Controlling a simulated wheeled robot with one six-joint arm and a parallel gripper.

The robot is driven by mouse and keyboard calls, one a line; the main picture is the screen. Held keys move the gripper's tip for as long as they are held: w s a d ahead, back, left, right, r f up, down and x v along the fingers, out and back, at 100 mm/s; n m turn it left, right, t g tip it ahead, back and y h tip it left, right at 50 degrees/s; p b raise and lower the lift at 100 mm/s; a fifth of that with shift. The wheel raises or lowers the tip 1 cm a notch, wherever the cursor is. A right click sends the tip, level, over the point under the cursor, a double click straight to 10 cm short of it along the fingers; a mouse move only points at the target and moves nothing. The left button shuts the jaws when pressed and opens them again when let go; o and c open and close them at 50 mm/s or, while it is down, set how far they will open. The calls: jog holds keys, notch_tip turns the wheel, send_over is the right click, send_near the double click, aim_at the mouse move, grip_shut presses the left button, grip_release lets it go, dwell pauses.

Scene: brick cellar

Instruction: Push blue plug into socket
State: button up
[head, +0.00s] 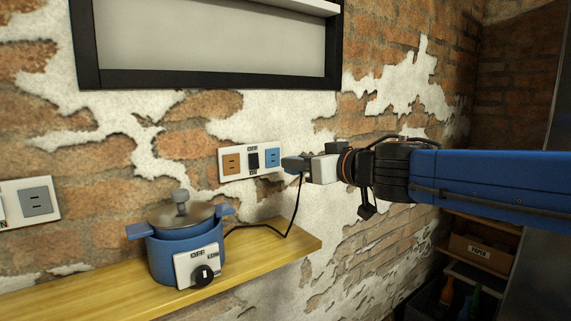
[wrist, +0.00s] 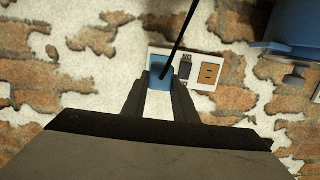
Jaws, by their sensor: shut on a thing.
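My gripper (head: 290,163) is in front of the wall panel, close to the right of the blue socket (head: 272,157) in the head view. Its dark fingers are shut on the blue plug (wrist: 159,74), which shows between the fingertips in the wrist view. In the head view the near finger hides most of the plug. A black cable (head: 293,215) hangs from the plug to the blue cooker (head: 172,258). In the wrist view the plug overlaps the blue end of the panel; I cannot tell whether it touches the socket.
The panel also has a switch (head: 253,158) and an orange socket (head: 232,164). The cooker stands on a wooden shelf (head: 285,239) below. Another panel with a grey socket (head: 36,202) is at far left. A black-framed board (head: 210,82) hangs above. A box labelled PAPER (head: 483,251) is at lower right.

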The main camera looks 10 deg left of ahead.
aim_at(273, 156)
jog(key=shift+w, duration=0.1)
jog(key=shift+r+x, duration=0.2)
jog(key=shift+x, duration=1.2)
jog(key=shift+r+x, duration=0.2)
jog(key=shift+x, duration=1.25)
jog(key=shift+w+a, duration=0.4)
jog(key=shift+a, duration=0.1)
jog(key=o, duration=1.1)
jog(key=shift+o, duration=0.2)
